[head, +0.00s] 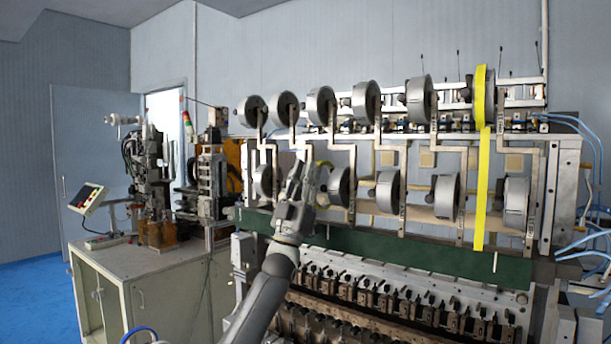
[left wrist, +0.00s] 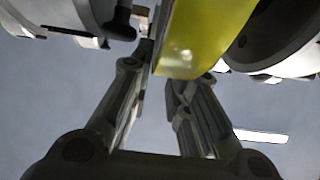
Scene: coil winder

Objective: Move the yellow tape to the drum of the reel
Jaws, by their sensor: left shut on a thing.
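My left gripper (head: 303,172) is raised in front of the winder's lower row of drums. A small curved piece of yellow tape (head: 324,163) shows just right of its fingertips, near a grey drum (head: 341,186). In the left wrist view, the gripper (left wrist: 163,66) is shut on the wide yellow tape (left wrist: 207,35), which extends up out of the picture between round drums. Another yellow strip (head: 482,190) runs over the upper drum at the far right and hangs straight down. I cannot tell which drum the task means. My right gripper is in neither view.
More grey drums (head: 421,100) stand in two rows on metal brackets. A green beam (head: 400,247) runs below them, above a row of small clamps. A cabinet (head: 150,285) with machines stands at the left. Blue hoses (head: 590,215) hang at the right.

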